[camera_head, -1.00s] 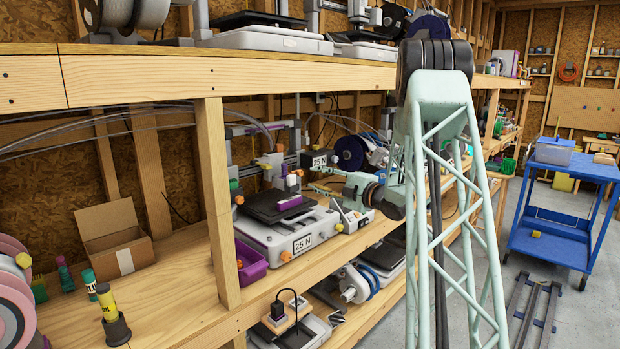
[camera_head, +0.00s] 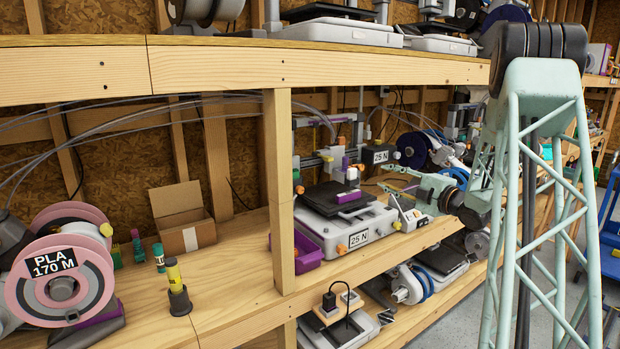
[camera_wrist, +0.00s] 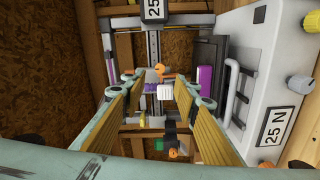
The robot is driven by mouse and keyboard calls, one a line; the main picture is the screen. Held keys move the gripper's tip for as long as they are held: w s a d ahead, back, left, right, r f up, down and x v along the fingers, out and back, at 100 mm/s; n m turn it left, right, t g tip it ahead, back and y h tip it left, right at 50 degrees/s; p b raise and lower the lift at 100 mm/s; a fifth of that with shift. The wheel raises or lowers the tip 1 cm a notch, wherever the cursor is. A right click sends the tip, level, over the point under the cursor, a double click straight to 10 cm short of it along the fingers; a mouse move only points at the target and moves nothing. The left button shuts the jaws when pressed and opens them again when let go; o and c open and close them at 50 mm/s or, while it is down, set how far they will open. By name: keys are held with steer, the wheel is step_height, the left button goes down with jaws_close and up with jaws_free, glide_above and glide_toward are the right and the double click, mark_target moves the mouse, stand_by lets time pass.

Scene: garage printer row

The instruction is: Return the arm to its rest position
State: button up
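My gripper (camera_head: 392,181) is in the middle shelf bay, beside and above the right side of the white printer labelled 25 N (camera_head: 345,238). In the wrist view my gripper (camera_wrist: 160,88) has its two yellow-padded fingers spread apart with nothing between them. The printer's frame and print head lie beyond the fingers. The pale green lattice link of my arm (camera_head: 540,200) stands at the right of the head view, outside the shelf. A purple piece (camera_head: 350,197) lies on the printer's dark bed.
A wooden shelf post (camera_head: 280,190) stands left of the printer, with a purple bin (camera_head: 308,250) beside it. A cardboard box (camera_head: 183,220) and pink PLA spool (camera_head: 62,285) are farther left. The upper shelf edge (camera_head: 330,70) runs above my gripper. A blue cart (camera_head: 612,240) stands at right.

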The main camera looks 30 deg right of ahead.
steer(key=shift+w, duration=0.1)
steer(key=w+a+r+m+g+h, duration=0.35)
steer(key=a+r, duration=0.45)
steer(key=a, duration=0.4)
steer(key=s+a+r+m+g+h+p, duration=0.1)
steer(key=s+a+r+m, duration=0.2)
steer(key=a, duration=0.4)
steer(key=s+a+r+m+g+h, duration=0.1)
steer(key=s+a+m+g, duration=0.15)
steer(key=s+a, duration=0.4)
steer(key=s+a+f+m+g+y, duration=0.1)
steer(key=s+a+f+m+g, duration=0.1)
steer(key=s+a, duration=0.8)
steer(key=s+a+f+m+g+y, duration=0.1)
steer(key=s+a, duration=0.8)
steer(key=s, duration=1.2)
steer(key=s+a+f+m+g+y, duration=0.1)
steer(key=s+a+f+m+g, duration=0.2)
steer(key=s+a, duration=0.7)
steer(key=s+m+g, duration=0.1)
steer(key=s+m, duration=0.1)
steer(key=s, duration=0.4)
steer(key=shift+a+f+y, duration=0.15)
steer(key=shift+a+y, duration=0.2)
steer(key=shift+w, duration=0.1)
